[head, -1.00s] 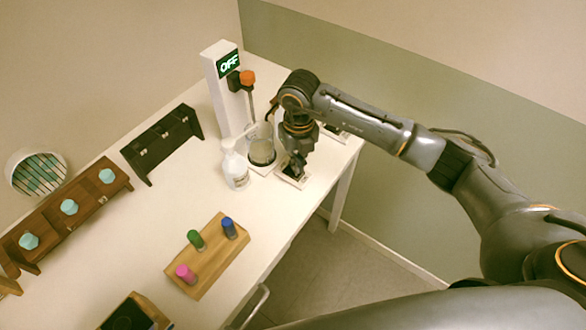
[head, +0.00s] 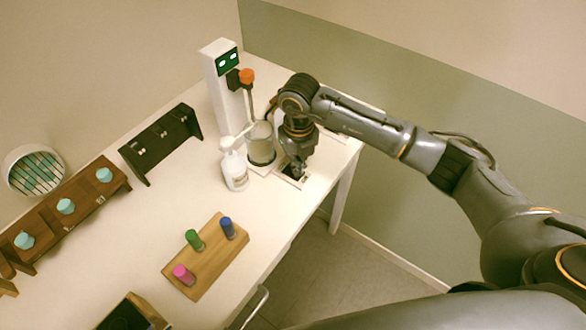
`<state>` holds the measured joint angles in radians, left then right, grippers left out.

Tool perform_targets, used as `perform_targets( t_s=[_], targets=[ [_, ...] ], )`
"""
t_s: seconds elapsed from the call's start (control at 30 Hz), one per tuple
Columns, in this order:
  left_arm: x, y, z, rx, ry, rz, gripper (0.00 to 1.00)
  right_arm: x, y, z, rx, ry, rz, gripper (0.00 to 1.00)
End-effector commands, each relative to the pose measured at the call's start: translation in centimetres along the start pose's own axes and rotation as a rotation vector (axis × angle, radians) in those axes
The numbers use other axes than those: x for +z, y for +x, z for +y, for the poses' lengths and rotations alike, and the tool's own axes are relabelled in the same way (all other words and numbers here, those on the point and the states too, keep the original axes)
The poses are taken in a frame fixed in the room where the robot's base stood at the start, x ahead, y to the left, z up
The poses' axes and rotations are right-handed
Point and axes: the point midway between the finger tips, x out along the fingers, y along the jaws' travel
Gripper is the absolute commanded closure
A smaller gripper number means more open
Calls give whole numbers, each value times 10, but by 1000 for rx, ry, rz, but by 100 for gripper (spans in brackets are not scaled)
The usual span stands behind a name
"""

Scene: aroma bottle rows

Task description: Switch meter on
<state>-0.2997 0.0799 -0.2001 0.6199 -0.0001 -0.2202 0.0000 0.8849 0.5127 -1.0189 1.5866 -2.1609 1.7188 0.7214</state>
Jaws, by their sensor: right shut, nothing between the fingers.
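The meter (head: 222,92) is a tall white column at the back of the table. Its dark green display (head: 228,61) shows two pale oval shapes, possibly zeros. An orange knob (head: 247,75) sticks out on its right side. My right gripper (head: 297,176) is shut and empty, pointing down at a small pale plate with a dark middle (head: 289,181) near the table's right edge. The fingertips cover part of that plate, and I cannot tell whether they touch it. My left gripper is not in view.
A glass beaker (head: 261,150) and a white pump bottle (head: 235,172) stand close left of my right gripper. A wooden block (head: 208,265) holds pink, green and blue vials. A dark rack (head: 160,143) and a brown rack with teal-capped items (head: 85,212) stand at left.

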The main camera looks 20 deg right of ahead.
Motion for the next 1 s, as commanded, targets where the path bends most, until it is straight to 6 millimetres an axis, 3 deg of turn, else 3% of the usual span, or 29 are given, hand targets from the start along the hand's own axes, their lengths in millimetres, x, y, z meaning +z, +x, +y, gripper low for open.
perform_targets(
  t_s=[0.17,1.0],
  targets=[
    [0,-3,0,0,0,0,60,-1,-2,0,-2,1,4,100],
    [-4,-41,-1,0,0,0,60,0,-68,0,-2,0,1,100]
  ],
)
